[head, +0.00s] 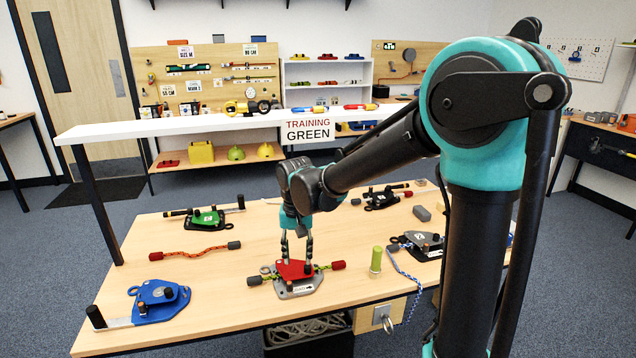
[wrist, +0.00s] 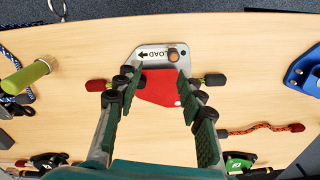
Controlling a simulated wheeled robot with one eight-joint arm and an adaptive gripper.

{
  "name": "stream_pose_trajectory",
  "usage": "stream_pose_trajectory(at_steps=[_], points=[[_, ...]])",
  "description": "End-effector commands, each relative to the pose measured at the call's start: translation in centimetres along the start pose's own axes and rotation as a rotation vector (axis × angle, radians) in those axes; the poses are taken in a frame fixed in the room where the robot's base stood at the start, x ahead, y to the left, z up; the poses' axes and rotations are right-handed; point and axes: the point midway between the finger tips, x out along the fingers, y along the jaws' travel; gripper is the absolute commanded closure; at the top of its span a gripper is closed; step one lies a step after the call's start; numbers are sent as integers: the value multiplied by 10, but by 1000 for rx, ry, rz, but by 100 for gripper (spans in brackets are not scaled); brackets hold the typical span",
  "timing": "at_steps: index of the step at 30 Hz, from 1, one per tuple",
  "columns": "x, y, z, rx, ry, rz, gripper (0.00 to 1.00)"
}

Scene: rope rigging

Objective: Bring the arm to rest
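My gripper (head: 297,256) points down over a rope device with a red cover plate (head: 294,270) and a grey base plate (head: 300,289) on the table. In the wrist view the two fingers (wrist: 160,82) stand wide apart, one on each side of the red plate (wrist: 160,92). They look open; whether they touch the plate I cannot tell. The grey plate (wrist: 150,54) is marked LOAD with an arrow.
Around it on the table (head: 230,310) lie a blue device (head: 158,300), a green device (head: 208,218), an orange rope (head: 195,252), a grey device (head: 420,242) and an upright green cylinder (head: 376,262). A white shelf (head: 180,124) with a TRAINING GREEN sign stands behind.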

Motion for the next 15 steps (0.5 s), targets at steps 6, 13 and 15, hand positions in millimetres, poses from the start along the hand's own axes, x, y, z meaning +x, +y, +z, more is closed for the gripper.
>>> stream_pose_trajectory(at_steps=[6, 13, 15], points=[[10, 112, 20, 30, 101, -36, 61], [33, 215, 72, 47, 235, -30, 61], [41, 236, 90, 50, 271, -19, 61]])
